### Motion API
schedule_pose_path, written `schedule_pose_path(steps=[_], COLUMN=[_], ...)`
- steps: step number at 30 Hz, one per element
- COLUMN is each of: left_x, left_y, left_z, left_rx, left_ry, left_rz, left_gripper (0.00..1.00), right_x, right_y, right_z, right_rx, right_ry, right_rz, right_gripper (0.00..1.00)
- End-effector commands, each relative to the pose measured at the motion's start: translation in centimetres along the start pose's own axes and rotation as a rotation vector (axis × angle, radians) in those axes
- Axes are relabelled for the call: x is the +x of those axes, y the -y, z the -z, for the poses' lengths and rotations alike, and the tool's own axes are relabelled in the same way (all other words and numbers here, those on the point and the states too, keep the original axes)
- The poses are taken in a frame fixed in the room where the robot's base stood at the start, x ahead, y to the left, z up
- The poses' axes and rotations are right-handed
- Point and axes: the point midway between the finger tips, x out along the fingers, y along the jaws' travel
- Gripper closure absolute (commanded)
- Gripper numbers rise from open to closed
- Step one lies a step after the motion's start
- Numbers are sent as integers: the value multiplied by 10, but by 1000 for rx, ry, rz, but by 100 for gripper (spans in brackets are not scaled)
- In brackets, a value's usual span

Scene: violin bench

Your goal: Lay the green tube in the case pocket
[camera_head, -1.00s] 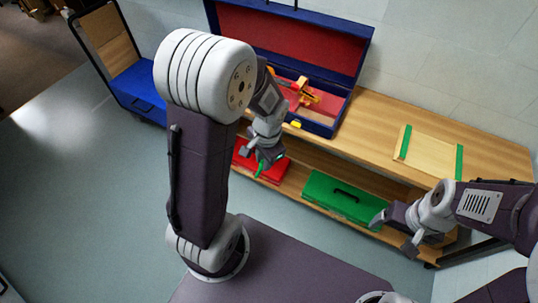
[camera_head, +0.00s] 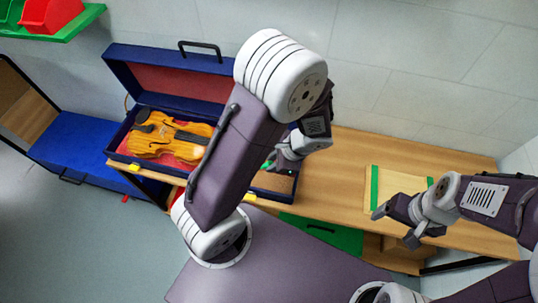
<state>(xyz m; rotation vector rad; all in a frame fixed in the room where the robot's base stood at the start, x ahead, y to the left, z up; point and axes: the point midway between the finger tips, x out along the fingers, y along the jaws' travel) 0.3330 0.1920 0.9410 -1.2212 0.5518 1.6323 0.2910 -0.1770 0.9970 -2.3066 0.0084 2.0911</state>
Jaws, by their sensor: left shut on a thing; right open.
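The open blue violin case (camera_head: 118,62) lies on the bench with a violin (camera_head: 170,135) in its red-lined body. At its right end is a brown-floored pocket (camera_head: 280,184), partly hidden by my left arm. My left gripper (camera_head: 272,163) is over this right end, shut on the green tube (camera_head: 266,165). Only a small bit of the tube shows; I cannot tell how high it is above the pocket floor. My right gripper (camera_head: 394,227) is open and empty, in front of the bench's right part.
A wooden board with green edges (camera_head: 397,184) lies on the bench at the right. A green box (camera_head: 322,233) is on the lower shelf. A blue cart (camera_head: 75,148) stands at the left. A green wall shelf (camera_head: 75,24) holds bins. The bench between case and board is clear.

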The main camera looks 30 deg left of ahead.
Motion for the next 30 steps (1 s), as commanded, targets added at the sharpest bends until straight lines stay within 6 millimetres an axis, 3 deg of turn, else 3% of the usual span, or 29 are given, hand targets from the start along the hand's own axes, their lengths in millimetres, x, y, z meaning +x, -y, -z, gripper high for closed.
schedule_pose_path(steps=[15,30], left_x=[-3,43], left_y=[-1,-11], left_z=[1,21], left_rx=[16,15], left_ry=[52,52], left_rz=[18,17], left_gripper=[100,100], right_x=[-4,42], right_y=[0,-1], right_z=[0,-4], right_rx=[0,0], right_ry=[0,0], right_rz=[0,0], right_gripper=[20,20])
